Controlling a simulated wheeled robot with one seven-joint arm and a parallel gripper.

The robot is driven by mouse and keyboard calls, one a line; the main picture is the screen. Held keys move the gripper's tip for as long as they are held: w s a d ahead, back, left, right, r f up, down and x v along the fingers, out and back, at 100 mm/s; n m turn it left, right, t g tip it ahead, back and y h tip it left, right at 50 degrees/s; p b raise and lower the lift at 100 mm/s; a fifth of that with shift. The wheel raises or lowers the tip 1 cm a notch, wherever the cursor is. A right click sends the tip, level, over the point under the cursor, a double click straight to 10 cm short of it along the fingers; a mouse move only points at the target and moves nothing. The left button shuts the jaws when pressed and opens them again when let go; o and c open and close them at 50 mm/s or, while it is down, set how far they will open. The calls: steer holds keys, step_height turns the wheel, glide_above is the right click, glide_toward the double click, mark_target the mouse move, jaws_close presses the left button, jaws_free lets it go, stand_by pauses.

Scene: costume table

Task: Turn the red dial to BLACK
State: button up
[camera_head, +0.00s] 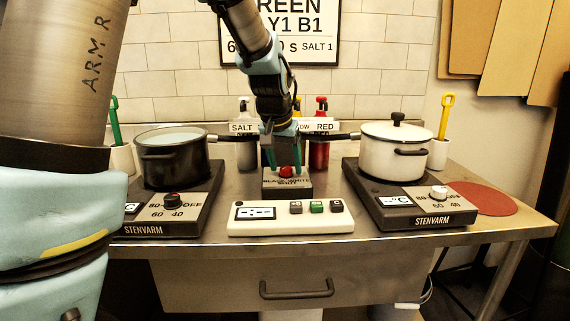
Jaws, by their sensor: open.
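The red dial (286,171) sits on top of a small grey box (288,186) at the middle of the table. The box has lettering along its top that is partly readable, with BLACK and WHITE among it. Which word the dial points to is too small to tell. My gripper (285,160) comes down from above at the dial, with teal fingers pointing down. It is open, with one finger to the left of the dial and the other to its right. Whether the fingers touch the dial cannot be told.
A black pot (172,161) on a hot plate stands left, a white lidded pot (393,150) on another right. A white timer box (291,218) lies in front. Salt (245,152) and red (319,153) bottles stand behind. A red mat (484,198) lies far right.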

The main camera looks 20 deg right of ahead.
steer(key=v, duration=1)
steer(key=shift+a+r+b, duration=0.15)
steer(key=shift+r+b, duration=0.2)
steer(key=shift+b, duration=0.05)
steer(key=shift+s, duration=0.25)
